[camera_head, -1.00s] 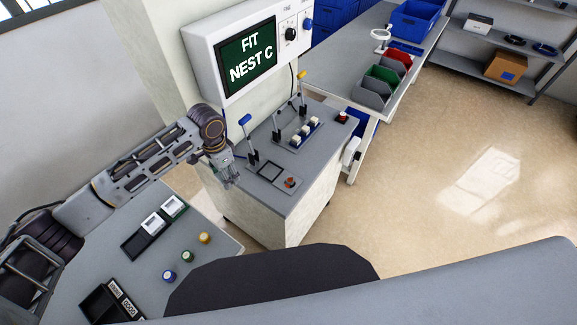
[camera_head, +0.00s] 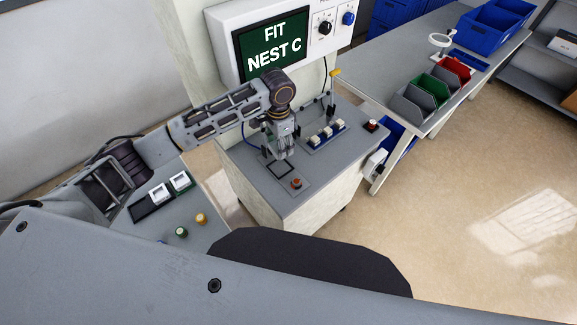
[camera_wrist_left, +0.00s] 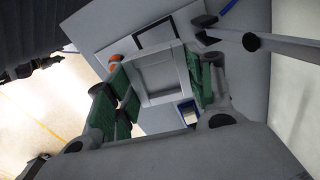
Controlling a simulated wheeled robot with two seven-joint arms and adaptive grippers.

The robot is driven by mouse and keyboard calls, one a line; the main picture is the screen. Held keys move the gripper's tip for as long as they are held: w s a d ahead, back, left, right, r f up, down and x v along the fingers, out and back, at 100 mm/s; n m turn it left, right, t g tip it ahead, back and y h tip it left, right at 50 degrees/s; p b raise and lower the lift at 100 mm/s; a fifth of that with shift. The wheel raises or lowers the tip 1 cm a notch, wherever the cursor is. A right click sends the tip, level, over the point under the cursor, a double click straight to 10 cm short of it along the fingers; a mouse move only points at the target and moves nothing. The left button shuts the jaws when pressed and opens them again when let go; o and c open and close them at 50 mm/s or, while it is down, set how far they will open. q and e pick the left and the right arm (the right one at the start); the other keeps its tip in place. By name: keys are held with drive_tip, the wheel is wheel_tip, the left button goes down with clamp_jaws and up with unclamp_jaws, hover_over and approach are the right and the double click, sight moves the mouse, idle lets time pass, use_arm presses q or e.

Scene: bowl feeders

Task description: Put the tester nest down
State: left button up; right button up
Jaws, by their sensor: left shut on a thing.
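My left gripper (camera_head: 284,152) is over the front of the grey tester bench (camera_head: 318,178), close to a square black-edged recess (camera_head: 281,172). In the left wrist view the gripper (camera_wrist_left: 160,82) has its green pads on both sides of a grey square tester nest (camera_wrist_left: 162,72). The nest is held above the bench top, and part of the recess's black outline (camera_wrist_left: 157,33) shows past it. Whether the nest touches the bench cannot be told. The screen (camera_head: 272,47) reads "FIT NEST C". My right gripper is not in view.
A lever (camera_wrist_left: 285,47) stands close beside the gripper. White-and-blue parts (camera_head: 327,133) lie behind on the bench. Two white nests (camera_head: 158,193) sit in a black rack on the left table.

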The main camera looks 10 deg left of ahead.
use_arm(q)
drive_tip(key=shift+w+d, duration=0.2)
drive_tip(key=shift+d, duration=0.05)
drive_tip(key=shift+s+a+n, duration=0.3)
drive_tip(key=shift+a+n, duration=0.15)
drive_tip(key=shift+n, duration=0.15)
drive_tip(key=shift+f, duration=0.15)
hover_over(280, 168)
drive_tip(key=shift+w+f, duration=0.1)
drive_tip(key=shift+f, duration=2.9)
drive_tip(key=shift+f, duration=1.9)
drive_tip(key=shift+f, duration=0.1)
